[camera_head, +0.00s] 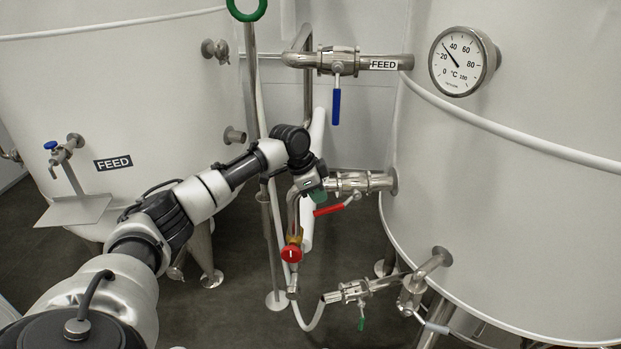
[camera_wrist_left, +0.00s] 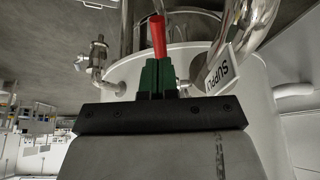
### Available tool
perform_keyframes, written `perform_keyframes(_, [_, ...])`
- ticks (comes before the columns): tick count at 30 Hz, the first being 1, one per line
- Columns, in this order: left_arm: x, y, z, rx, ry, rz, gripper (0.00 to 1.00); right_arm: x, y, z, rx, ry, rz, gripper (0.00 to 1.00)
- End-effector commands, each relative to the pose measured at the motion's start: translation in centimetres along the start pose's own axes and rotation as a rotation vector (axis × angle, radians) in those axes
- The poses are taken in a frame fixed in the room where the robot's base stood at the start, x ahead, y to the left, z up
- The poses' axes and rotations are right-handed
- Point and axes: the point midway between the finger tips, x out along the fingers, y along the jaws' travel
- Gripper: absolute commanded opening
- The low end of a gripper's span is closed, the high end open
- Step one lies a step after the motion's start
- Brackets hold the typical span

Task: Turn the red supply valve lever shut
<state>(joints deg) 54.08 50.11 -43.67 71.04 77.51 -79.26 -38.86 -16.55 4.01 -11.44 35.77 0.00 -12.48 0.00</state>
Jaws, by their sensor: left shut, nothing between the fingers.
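The red supply valve lever (camera_head: 329,210) lies nearly level, slightly tilted, on a steel valve in the pipe (camera_head: 362,182) that enters the right tank. In the left wrist view the red lever (camera_wrist_left: 158,34) shows just beyond the fingertips. A partly visible label reading "SUPPLY" (camera_wrist_left: 219,70) is on the pipe beside it. My left gripper (camera_head: 318,194) has green fingers and is at the lever's free end. In the wrist view its fingers (camera_wrist_left: 157,76) are together with nothing between them. I cannot tell whether they touch the lever. My right gripper is not in view.
A blue-handled valve (camera_head: 336,106) hangs above on the "FEED" pipe. The right tank (camera_head: 500,200) with a dial gauge (camera_head: 460,62) stands close. The left tank (camera_head: 110,90) is behind my arm.

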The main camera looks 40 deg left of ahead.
Motion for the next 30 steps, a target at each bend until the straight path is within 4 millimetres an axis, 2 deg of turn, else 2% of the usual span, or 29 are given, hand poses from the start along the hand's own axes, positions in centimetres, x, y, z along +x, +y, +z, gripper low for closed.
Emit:
perform_keyframes(3, [1.6,0.0,0.2,0.0,-0.001,0.002,0.0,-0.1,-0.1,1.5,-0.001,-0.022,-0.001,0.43])
perform_keyframes(6, [2.2,0.0,0.3,0.0,0.0,0.0,0.0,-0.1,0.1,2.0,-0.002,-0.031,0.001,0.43])
perform_keyframes(20, [2.6,0.0,0.3,0.001,0.002,0.001,0.0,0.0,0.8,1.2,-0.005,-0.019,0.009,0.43])
perform_keyframes(30, [3.5,0.8,-0.2,0.0,0.061,0.002,0.0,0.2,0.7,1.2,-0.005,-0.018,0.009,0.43])
